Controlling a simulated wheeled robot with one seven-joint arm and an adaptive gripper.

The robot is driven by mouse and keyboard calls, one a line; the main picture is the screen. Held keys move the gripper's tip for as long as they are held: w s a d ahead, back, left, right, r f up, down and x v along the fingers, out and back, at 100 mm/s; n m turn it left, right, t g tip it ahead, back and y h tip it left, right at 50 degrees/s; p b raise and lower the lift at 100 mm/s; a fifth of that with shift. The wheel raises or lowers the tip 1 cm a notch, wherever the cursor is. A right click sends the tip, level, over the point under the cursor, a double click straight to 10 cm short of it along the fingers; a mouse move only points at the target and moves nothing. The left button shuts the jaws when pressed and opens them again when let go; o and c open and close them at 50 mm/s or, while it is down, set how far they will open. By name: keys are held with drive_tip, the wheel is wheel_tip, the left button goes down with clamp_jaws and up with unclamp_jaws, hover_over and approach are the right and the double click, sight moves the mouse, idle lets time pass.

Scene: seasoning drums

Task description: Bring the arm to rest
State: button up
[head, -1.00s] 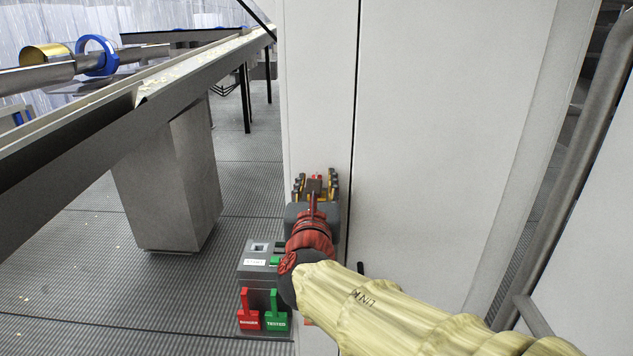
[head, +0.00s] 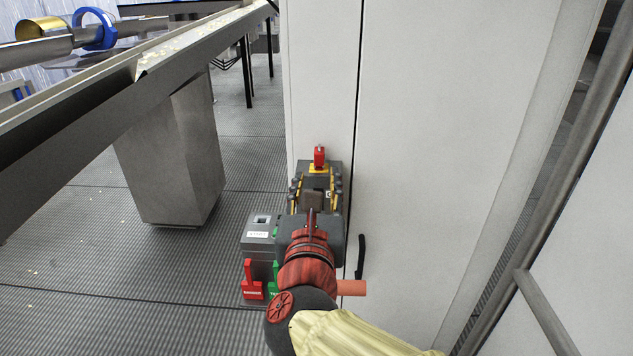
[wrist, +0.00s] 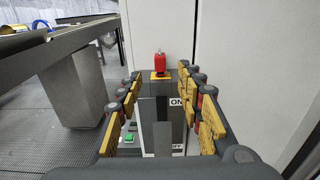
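My gripper (head: 317,181) is in the lower middle of the head view, pointing at the white cabinet. Its yellow-padded fingers stand apart. In the wrist view, the open gripper (wrist: 160,78) has fingers at left and right, with a grey switch box (wrist: 150,110) with ON and OFF labels seen between them. A dark upright part shows on the box's front. I cannot tell whether the fingers touch the box. A red piece on a yellow base (wrist: 160,68) tops the box; this red piece also shows beyond the gripper in the head view (head: 319,157).
A grey box (head: 259,235) with red and green tags stands left of my gripper. White cabinet doors (head: 440,130) rise behind, with a black handle (head: 361,257). A metal conveyor (head: 120,95) runs at left; a railing (head: 560,170) is at right. Floor is open at lower left.

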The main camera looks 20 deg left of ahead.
drive_tip(key=shift+d, duration=0.1)
drive_tip(key=s+d+f+m+g+h, duration=0.1)
drive_tip(key=d+f+m+g+h, duration=0.3)
drive_tip(key=d+m, duration=0.8)
drive_tip(key=s+d+f+m+g+h, duration=0.15)
drive_tip(key=d+f+m+h, duration=0.45)
drive_tip(key=d, duration=1.1)
drive_tip(key=s+d+f+m+g+y, duration=0.2)
drive_tip(key=s+d+f+m+g, duration=0.35)
drive_tip(key=s+d+m, duration=0.35)
drive_tip(key=s+a+f+m+g+y, duration=0.1)
drive_tip(key=s+a+f+m+y, duration=0.3)
drive_tip(key=s+m, duration=0.3)
drive_tip(key=m, duration=0.4)
drive_tip(key=shift+f+m, duration=0.3)
drive_tip(key=shift+m, duration=0.1)
drive_tip(key=shift+s+a, duration=0.1)
drive_tip(key=shift+c, duration=0.9)
